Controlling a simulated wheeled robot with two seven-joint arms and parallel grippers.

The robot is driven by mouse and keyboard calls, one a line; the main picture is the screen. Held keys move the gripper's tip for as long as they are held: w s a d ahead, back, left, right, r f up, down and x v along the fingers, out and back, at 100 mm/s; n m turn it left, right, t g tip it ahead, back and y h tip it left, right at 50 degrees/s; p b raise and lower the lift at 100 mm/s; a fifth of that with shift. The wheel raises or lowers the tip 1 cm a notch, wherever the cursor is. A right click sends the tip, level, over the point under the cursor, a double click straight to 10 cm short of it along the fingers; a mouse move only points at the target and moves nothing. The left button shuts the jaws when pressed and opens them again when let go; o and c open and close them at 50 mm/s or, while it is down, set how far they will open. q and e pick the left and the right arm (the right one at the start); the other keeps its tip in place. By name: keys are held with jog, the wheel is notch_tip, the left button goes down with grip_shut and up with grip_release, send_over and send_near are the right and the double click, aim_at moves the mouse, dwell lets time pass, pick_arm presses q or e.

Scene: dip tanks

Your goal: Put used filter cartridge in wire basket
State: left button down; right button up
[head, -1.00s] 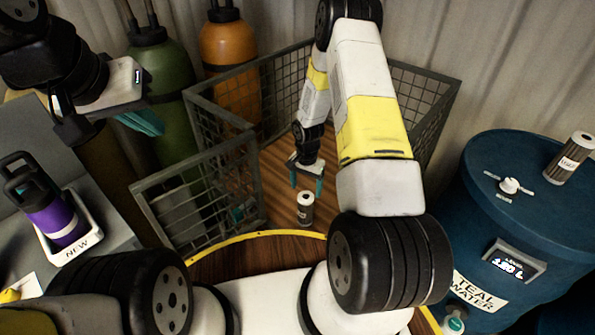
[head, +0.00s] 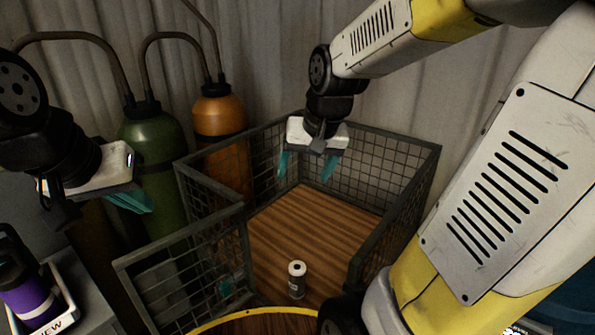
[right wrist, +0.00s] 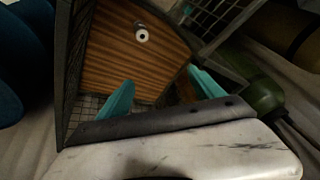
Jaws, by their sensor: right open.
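A used filter cartridge (head: 297,279), a small cylinder with a white top, stands upright on the wooden floor of the wire basket (head: 395,275), near its front opening. In the right wrist view the cartridge (right wrist: 142,35) shows from above, apart from my fingers. My right gripper (head: 306,166) is open and empty, raised above the back part of the basket. Its teal fingers (right wrist: 158,90) are spread in the right wrist view. My left gripper (head: 138,203) is at the left, outside the basket; its fingers overlap, so I cannot tell its opening.
A green gas cylinder (head: 158,150) and an orange one (head: 220,130) stand behind the basket's left side. A purple bottle (head: 25,295) stands in a white tray marked NEW (head: 58,318) at lower left. The space around the cartridge is free.

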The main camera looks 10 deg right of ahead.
jog(key=s+a+r+n, duration=0.1)
jog(key=s+r, duration=0.1)
jog(key=s, duration=0.3)
jog(key=s+r+n+t+y, duration=0.1)
jog(key=s+r, duration=0.1)
jog(key=s, duration=0.3)
jog(key=shift+s+a+r+n+t, duration=0.25)
jog(key=shift+a+n+t, duration=0.05)
jog(key=shift+a, duration=0.05)
